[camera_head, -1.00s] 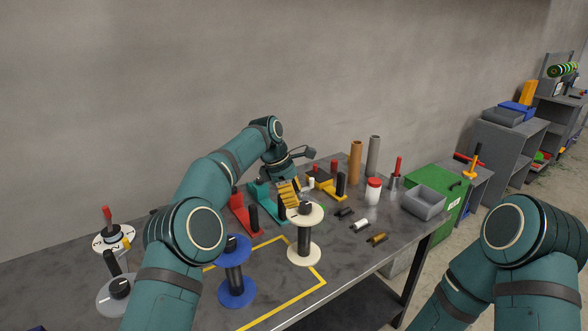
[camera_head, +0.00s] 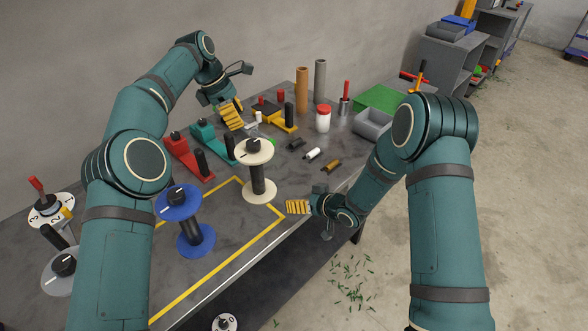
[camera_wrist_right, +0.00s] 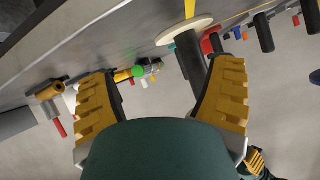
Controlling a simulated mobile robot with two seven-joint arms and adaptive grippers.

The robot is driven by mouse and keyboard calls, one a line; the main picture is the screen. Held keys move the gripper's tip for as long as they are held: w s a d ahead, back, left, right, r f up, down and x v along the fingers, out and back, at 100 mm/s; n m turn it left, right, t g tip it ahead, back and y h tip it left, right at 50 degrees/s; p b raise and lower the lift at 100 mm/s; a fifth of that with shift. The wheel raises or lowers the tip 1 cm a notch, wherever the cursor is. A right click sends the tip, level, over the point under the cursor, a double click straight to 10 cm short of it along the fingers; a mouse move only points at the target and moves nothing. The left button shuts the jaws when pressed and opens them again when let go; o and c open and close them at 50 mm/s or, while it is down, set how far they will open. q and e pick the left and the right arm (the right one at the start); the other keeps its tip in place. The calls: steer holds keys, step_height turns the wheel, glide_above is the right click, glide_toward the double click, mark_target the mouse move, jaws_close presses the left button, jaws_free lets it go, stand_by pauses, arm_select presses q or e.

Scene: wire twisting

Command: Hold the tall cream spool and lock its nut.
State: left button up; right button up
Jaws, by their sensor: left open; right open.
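The tall cream spool (camera_head: 257,180) stands upright on the bench, with cream flanges, a dark core and a black nut (camera_head: 253,145) on top. My left gripper (camera_head: 231,113) is open and empty, behind and above the spool's top, apart from it. My right gripper (camera_head: 298,207) is to the right of the spool's lower part, near the bench's front edge, apart from it. In the right wrist view its yellow fingers (camera_wrist_right: 160,88) are spread open. There the spool's lower flange (camera_wrist_right: 185,29) and core show beyond them; the right finger partly hides the core.
A blue spool (camera_head: 190,229) stands left of the cream one, and a grey spool (camera_head: 58,275) further left. Red (camera_head: 188,160) and teal (camera_head: 212,141) fixtures stand behind. Small cylinders (camera_head: 313,154), a white jar (camera_head: 323,119) and a grey bin (camera_head: 372,124) lie to the right.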

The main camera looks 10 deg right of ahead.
mark_target(263, 173)
steer(key=w+a+r+n+g+y, duration=0.25)
steer(key=w+r+n+y, duration=0.25)
steer(key=r+n, duration=0.3)
steer(key=shift+g, duration=0.35)
steer(key=x, duration=1.3)
steer(key=shift+w+d+f, duration=0.2)
steer(key=shift+w+f, duration=0.15)
steer(key=shift+f, duration=0.1)
